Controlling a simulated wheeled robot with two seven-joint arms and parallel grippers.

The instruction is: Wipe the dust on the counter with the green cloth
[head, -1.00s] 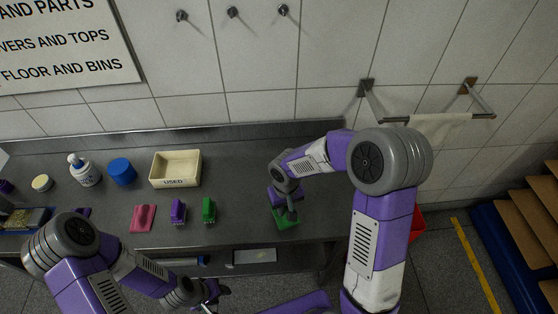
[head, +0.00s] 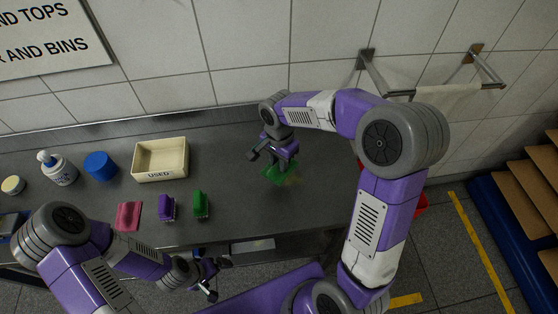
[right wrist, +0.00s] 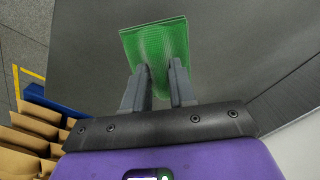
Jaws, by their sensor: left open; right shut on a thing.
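The green cloth (head: 276,174) is on or just above the right part of the steel counter (head: 240,182). My right gripper (head: 272,158) is shut on it from above. In the right wrist view the cloth (right wrist: 155,45) is pinched between the two fingers (right wrist: 160,90) and spreads out flat beyond them. A faint yellowish dust patch (head: 292,181) shows at the cloth's right edge; how far it runs under the cloth is hidden. My left gripper (head: 211,280) is open and empty, in front of the counter's front edge.
A pink item (head: 128,216), a purple item (head: 167,208) and a green item (head: 200,205) stand near the front edge. Behind them are a cream tray marked USED (head: 160,177), a blue tub (head: 101,166) and a pump bottle (head: 58,170). A tiled wall bounds the back.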

